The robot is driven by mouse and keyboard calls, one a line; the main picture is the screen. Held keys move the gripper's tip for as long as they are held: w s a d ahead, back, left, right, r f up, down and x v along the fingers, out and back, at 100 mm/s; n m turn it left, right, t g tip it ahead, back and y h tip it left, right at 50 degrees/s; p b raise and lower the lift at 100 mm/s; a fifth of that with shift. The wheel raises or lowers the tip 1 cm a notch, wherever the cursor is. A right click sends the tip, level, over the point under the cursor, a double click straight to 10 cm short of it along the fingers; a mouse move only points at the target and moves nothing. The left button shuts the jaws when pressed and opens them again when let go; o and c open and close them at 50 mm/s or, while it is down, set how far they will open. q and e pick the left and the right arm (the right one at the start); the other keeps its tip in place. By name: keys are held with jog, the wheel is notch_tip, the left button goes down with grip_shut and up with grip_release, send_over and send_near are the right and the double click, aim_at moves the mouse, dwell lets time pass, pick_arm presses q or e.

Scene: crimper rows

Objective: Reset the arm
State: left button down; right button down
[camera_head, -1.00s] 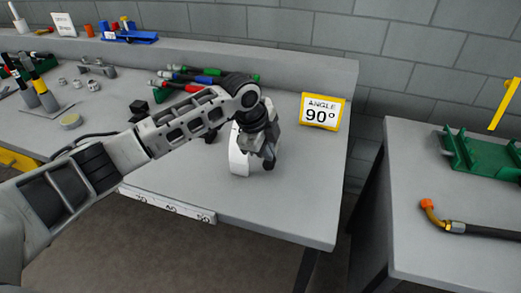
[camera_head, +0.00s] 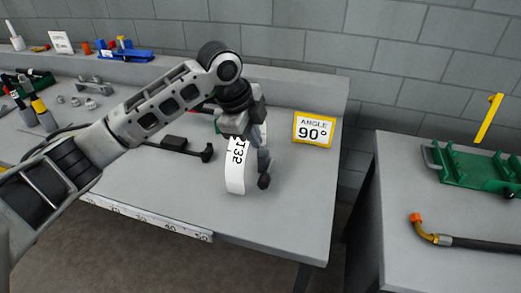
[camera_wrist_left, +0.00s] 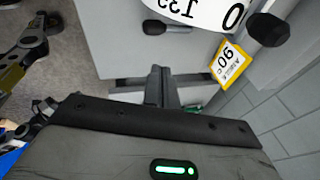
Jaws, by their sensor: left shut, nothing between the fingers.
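My left arm reaches in from the left in the head view. Its gripper (camera_head: 236,128) points down over the bench, above and partly in front of a white curved angle scale (camera_head: 236,178) with black numbers. In the left wrist view the two fingers (camera_wrist_left: 163,84) are together with nothing between them. The scale (camera_wrist_left: 195,10) shows at the top of that view, apart from the fingertips. A dark-knobbed lever (camera_head: 264,181) stands beside the scale on the right. My right gripper is not seen.
A yellow-framed "ANGLE 90°" sign (camera_head: 313,129) stands right of the scale. A black tool (camera_head: 180,147) lies behind it on the left. A second bench (camera_head: 400,190) at right holds a green fixture (camera_head: 470,170) and a hose with orange cap (camera_head: 460,240). The front right bench top is clear.

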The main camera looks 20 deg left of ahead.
pick_arm(q)
jog(key=s+d+f+n+h, duration=0.1)
jog(key=s+d+f+n, duration=0.5)
jog(key=s+f, duration=0.6)
jog(key=s+a+f+n+y, duration=0.2)
jog(key=s+a+n, duration=0.25)
jog(key=s, duration=0.45)
jog(key=s+a+f+n+y, duration=0.1)
jog(key=s+a+f+n, duration=0.15)
jog(key=s+n, duration=0.45)
jog(key=w+d+f+m+t+h, duration=0.1)
jog(key=w+d+f+t, duration=0.3)
jog(key=f, duration=0.4)
jog(key=d+t+h, duration=0.1)
jog(key=t, duration=0.1)
jog(key=shift+w+t, duration=0.4)
jog(key=shift+f+m, duration=0.1)
jog(key=shift+m, duration=0.15)
